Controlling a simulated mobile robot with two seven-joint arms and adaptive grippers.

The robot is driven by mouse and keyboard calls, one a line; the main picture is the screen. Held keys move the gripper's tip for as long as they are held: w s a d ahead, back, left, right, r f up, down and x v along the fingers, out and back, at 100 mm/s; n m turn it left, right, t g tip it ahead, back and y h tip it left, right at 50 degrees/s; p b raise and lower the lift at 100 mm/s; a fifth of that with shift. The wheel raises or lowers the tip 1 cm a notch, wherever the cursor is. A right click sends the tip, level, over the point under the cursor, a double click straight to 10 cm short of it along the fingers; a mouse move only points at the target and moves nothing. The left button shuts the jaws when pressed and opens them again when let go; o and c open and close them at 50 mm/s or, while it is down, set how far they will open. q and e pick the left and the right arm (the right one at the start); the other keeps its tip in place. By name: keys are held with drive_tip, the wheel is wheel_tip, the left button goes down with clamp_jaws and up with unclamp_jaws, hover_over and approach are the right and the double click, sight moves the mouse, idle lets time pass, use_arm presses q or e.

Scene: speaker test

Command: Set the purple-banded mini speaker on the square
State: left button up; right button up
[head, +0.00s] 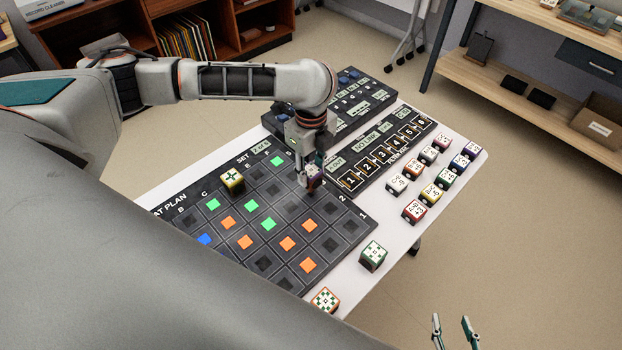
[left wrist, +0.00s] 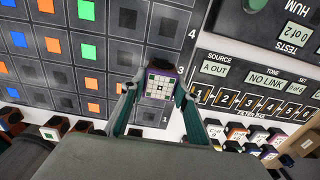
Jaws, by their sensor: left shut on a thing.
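My left gripper (head: 312,172) is shut on a small cube speaker with a dark purple band (head: 314,182), over the right part of the dark grid board (head: 330,208). In the left wrist view the cube (left wrist: 160,86) sits between the two fingertips, its pale patterned face towards the camera. I cannot tell whether it touches the board. The board has dark square recesses and lit squares in green (head: 268,223), orange (head: 308,265) and blue (head: 205,239). My right gripper (head: 455,333) is open and empty at the bottom edge, off the table.
A yellow-banded cube (head: 231,181) stands on the board. Several cubes, one purple-blue (head: 471,150), stand in rows at the table's right. A green cube (head: 373,255) and an orange one (head: 325,300) stand near the front edge. A numbered panel (head: 380,155) lies beyond the board.

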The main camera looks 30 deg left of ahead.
sight(311, 179)
use_arm(q)
wheel_tip(311, 179, down, 3)
drive_tip(key=shift+f+b, duration=0.2)
drive_tip(key=shift+b, duration=0.15)
drive_tip(key=shift+r, duration=0.1)
drive_tip(key=o, duration=1.2)
drive_tip(key=shift+c, duration=0.2)
wheel_tip(311, 179, up, 12)
drive_tip(key=p, duration=0.2)
drive_tip(key=shift+p, duration=0.4)
